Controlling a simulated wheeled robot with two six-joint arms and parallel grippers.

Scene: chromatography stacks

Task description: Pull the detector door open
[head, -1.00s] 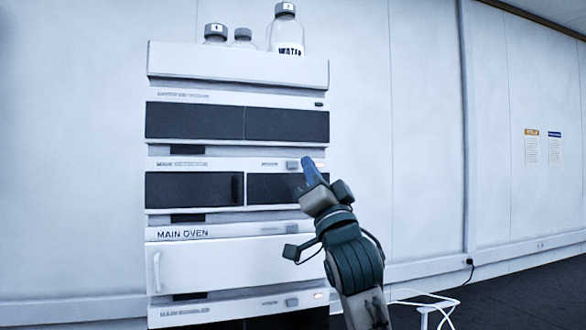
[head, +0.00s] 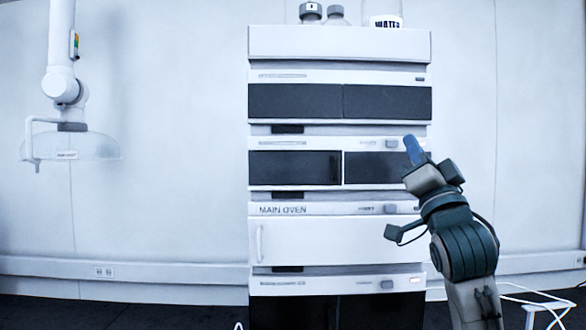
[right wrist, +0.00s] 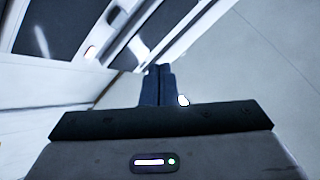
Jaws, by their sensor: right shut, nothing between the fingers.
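The instrument stack (head: 340,45) stands against the wall in the head view. I cannot read which module is the detector. The upper module has two dark door panels (head: 295,102). The module below has a left dark panel (head: 293,168) and a right dark panel (head: 372,170), partly hidden by my gripper. The bottom module (head: 330,285) has dark panels cut off by the frame. My right gripper (head: 412,148) is shut and empty, in front of the stack's right side, fingers up. In the right wrist view its blue fingers (right wrist: 158,80) are together beside the stack front. My left gripper is not in view.
The white MAIN OVEN door (head: 335,240) has a handle at its left. Bottles (head: 335,15) stand on top of the stack. A white extraction arm with a clear hood (head: 72,146) hangs at the left. A white frame (head: 545,315) stands on the floor at lower right.

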